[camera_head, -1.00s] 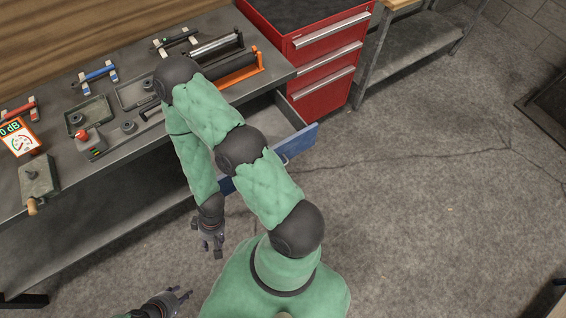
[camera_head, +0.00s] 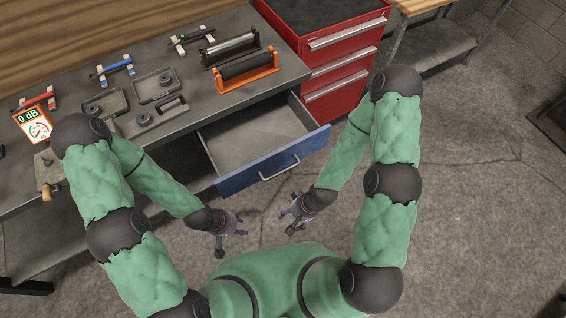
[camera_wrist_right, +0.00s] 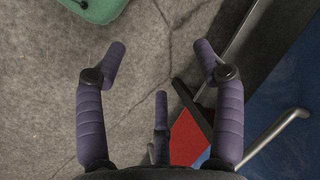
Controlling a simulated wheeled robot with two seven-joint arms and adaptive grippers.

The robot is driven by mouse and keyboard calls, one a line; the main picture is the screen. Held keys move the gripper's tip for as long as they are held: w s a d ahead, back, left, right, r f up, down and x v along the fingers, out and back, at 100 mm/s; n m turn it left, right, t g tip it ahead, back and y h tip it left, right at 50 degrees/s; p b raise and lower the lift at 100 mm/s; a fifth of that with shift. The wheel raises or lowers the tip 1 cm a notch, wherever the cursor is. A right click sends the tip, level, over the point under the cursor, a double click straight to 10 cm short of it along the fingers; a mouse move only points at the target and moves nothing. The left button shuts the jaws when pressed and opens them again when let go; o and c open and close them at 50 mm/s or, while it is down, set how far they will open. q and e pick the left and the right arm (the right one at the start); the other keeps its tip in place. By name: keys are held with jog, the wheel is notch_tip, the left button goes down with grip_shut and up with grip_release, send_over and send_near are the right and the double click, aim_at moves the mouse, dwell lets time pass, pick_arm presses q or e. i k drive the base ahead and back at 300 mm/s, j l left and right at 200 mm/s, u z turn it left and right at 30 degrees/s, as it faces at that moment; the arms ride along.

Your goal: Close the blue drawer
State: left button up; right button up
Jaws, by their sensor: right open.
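The blue drawer (camera_head: 262,165) sticks out open from under the workbench, its grey inside empty where visible. Its front has a metal bar handle (camera_head: 280,168). My right gripper (camera_head: 290,213) is open and empty, in front of the drawer and apart from it. In the right wrist view my right gripper's spread fingers (camera_wrist_right: 160,50) have floor between them. The blue front (camera_wrist_right: 290,125) and handle (camera_wrist_right: 277,132) show at the right there. My left gripper (camera_head: 240,233) is left of the right one, in front of the drawer, touching nothing visible; its finger opening is unclear.
The workbench (camera_head: 205,107) holds an orange roller stand (camera_head: 247,72), several trays and small tools. A red cabinet (camera_head: 335,70) stands right of the drawer, with a grey shelf (camera_head: 435,45) beyond. The concrete floor (camera_head: 480,220) on the right is clear.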

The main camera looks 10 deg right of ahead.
aim_at(245, 147)
jog(key=z, duration=0.35)
jog(key=k+j+z, duration=0.1)
jog(key=j, duration=0.3)
jog(key=k+j+z, duration=0.1)
jog(key=j, duration=0.25)
jog(key=k+j, duration=0.2)
jog(key=j, duration=0.15)
jog(key=z, duration=0.05)
